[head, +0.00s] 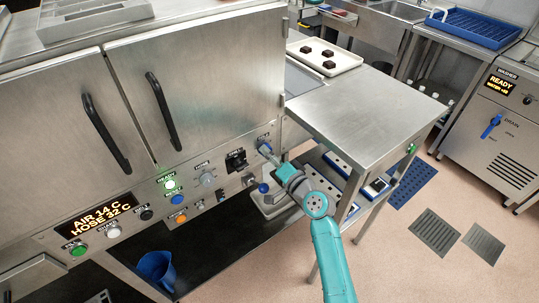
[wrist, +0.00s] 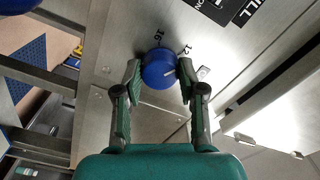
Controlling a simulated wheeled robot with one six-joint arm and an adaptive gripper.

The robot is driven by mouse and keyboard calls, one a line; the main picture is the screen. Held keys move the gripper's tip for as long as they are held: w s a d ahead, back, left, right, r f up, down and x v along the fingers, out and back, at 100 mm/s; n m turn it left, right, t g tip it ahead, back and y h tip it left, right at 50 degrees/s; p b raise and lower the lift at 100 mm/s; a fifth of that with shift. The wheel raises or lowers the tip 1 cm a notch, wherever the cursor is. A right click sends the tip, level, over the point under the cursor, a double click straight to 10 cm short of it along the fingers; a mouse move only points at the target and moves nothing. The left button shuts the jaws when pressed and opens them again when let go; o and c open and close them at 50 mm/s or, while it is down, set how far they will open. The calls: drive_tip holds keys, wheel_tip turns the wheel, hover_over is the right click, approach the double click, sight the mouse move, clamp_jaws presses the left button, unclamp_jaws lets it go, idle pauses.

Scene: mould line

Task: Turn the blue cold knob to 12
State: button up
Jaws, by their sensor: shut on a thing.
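The blue cold knob (wrist: 157,69) sits on the steel panel in the wrist view, between the two fingers of my gripper (wrist: 157,80). My gripper is shut on it, with a finger at each side. A white pointer line on the knob points to the right in the wrist view. The mark 16 shows above the knob and the mark 12 at its upper right. I cannot tell exactly which mark the line meets. In the head view the knob (head: 265,148) shows small at the panel's right end, at the tip of my gripper (head: 269,153).
The panel carries a display (head: 100,208) reading AIR 14 C and HOSE 32 C, and several other knobs and buttons. A steel table (head: 365,115) with a tray (head: 325,56) of dark pieces stands to the right. A blue jug (head: 155,268) is below the panel.

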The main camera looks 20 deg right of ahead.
drive_tip(key=o, duration=1.1)
drive_tip(key=shift+o, duration=0.2)
drive_tip(key=shift+s, duration=0.1)
drive_tip(key=v, duration=1.2)
